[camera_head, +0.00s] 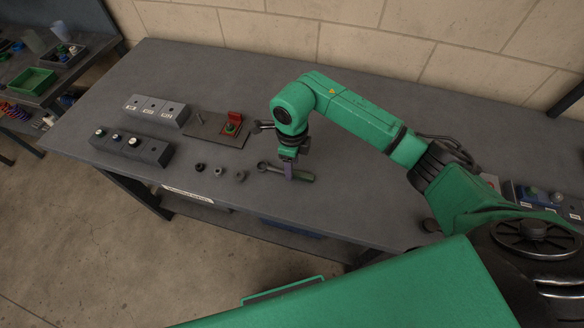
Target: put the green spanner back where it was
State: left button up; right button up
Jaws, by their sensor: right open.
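A spanner (305,177) lies on the grey workbench near its front edge, just right of the small dark parts. Its ring end points left, and its right part looks dull green. My right gripper (288,174) points down over the middle of the spanner and hides part of it. The jaws are open; they are too small to tell whether they touch the spanner. My left gripper is not in view.
The workbench (330,215) has free room right of the spanner. Several small dark parts (218,172) lie to its left. A dark board with a red piece (235,119), a light grey block (156,110) and a dark block with knobs (131,147) stand further left.

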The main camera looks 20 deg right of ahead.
notch_tip(320, 180, up, 10)
jog(key=b, duration=0.2)
jog(key=shift+b, duration=0.4)
jog(key=shift+r, duration=0.1)
